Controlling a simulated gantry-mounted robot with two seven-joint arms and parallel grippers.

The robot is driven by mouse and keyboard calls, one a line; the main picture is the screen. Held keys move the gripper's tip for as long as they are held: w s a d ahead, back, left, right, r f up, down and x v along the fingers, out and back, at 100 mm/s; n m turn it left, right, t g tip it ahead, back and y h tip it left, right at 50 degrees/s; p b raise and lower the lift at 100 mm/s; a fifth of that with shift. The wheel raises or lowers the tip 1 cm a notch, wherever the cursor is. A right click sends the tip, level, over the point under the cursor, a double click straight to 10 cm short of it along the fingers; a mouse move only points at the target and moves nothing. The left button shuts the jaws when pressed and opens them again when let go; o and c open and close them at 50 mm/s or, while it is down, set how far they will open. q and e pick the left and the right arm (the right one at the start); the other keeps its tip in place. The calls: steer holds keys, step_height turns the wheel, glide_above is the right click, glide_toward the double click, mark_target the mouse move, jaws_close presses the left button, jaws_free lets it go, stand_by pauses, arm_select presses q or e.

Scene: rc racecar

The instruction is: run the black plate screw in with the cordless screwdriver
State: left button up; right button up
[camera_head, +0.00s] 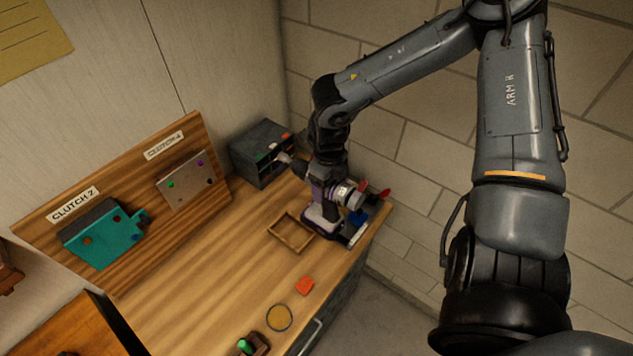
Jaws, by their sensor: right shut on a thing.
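My right gripper (327,178) points down at the back right of the bench and is shut on the cordless screwdriver (322,216). The screwdriver is purple and grey, with its base low near the bench top; I cannot tell whether it touches. A narrow light tip shows on its left, towards the board. A teal plate (103,240) with a dark upper part sits on the upright board under the label "CLUTCH 2". A grey plate (186,182) with coloured dots sits to its right. I cannot make out which dot is the black plate screw. My left gripper is not in view.
The wooden board (215,170) leans at the bench's back. A dark shelf box (262,150) stands behind the screwdriver. The bench middle is clear.

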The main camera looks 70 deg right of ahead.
steer(key=shift+s+r, duration=0.3)
steer(key=shift+s, duration=0.05)
steer(key=shift+s+d+r, duration=0.1)
steer(key=shift+s+r, duration=0.1)
steer(key=shift+r, duration=0.15)
steer(key=shift+s+r, duration=0.1)
steer(key=shift+r, duration=1.9)
steer(key=shift+d+m, duration=0.1)
steer(key=shift+m, duration=0.3)
